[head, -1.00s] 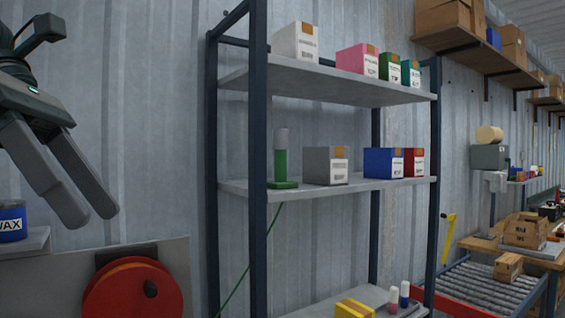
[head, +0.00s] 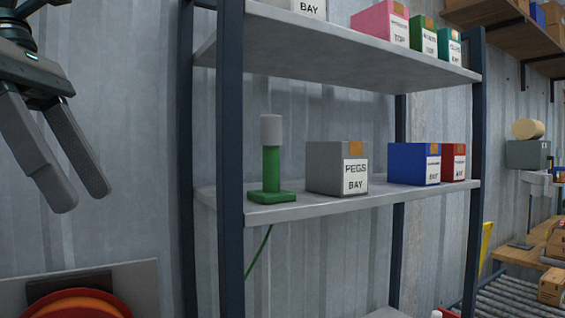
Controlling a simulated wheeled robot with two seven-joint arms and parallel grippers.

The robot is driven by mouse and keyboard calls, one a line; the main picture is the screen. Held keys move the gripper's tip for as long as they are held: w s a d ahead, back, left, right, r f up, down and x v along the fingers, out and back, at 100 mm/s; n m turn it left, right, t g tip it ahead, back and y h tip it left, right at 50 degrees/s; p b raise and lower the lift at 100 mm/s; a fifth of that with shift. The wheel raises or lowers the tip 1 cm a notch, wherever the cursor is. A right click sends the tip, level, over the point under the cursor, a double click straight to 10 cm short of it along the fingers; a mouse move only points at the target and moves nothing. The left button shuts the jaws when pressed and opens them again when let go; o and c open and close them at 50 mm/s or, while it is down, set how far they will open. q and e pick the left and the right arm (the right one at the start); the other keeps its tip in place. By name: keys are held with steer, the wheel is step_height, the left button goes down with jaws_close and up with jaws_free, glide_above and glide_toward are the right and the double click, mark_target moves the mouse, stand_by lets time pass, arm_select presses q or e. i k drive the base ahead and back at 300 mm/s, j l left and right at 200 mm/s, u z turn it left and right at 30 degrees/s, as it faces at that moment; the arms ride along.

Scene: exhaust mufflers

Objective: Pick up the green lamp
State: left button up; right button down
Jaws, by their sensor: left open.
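The green lamp (head: 271,168) stands upright at the left end of the middle shelf (head: 330,205). It has a square green base, a green stem and a pale grey top. A green cord (head: 258,252) hangs down below the shelf from behind it. My left gripper (head: 85,202) is in the upper left of the head view, fingers pointing down, open and empty. It is apart from the lamp, to its left, with the front shelf post (head: 230,120) between them in the picture. My right gripper is not in view.
A grey PEGS box (head: 336,167) stands just right of the lamp, then a blue box (head: 413,163) and a red box (head: 454,161). The upper shelf (head: 330,52) holds several boxes above. A red reel (head: 75,303) is at the lower left. A conveyor and bench stand at the right.

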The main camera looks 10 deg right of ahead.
mark_target(271, 126)
steer(key=i+l, duration=0.65)
steer(key=i, duration=0.2)
